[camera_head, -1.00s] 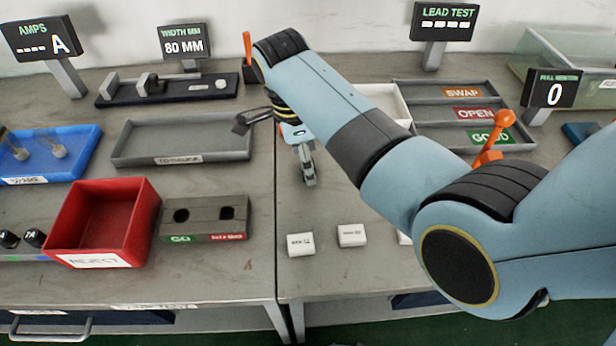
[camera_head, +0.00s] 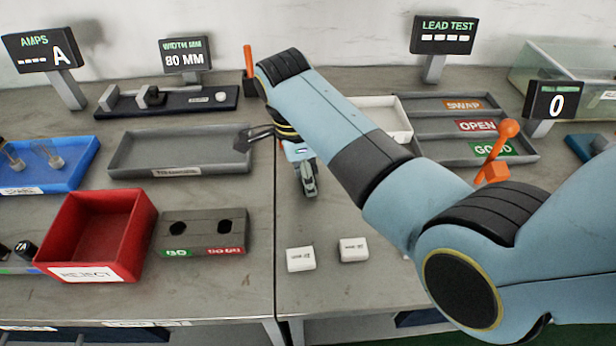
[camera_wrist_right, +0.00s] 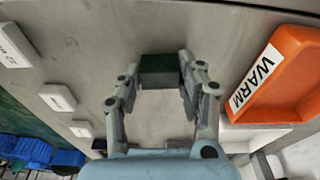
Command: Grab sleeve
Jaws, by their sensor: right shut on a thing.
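My right gripper (camera_head: 308,178) is low over the bench, just right of the seam between the two tables. In the right wrist view my right gripper (camera_wrist_right: 165,70) has its fingers closed on a small dark green block (camera_wrist_right: 160,71). The block sits between the fingertips, and I cannot tell for sure whether it is the sleeve. In the head view the block cannot be made out. My left gripper is not in view.
White labelled blocks (camera_head: 301,259) lie nearer the front edge. An orange tray marked WARM (camera_wrist_right: 285,75) is beside the gripper. A red reject bin (camera_head: 95,235), a two-hole block (camera_head: 203,230) and a grey tray (camera_head: 180,148) stand left. Sorting trays (camera_head: 475,127) are behind the arm.

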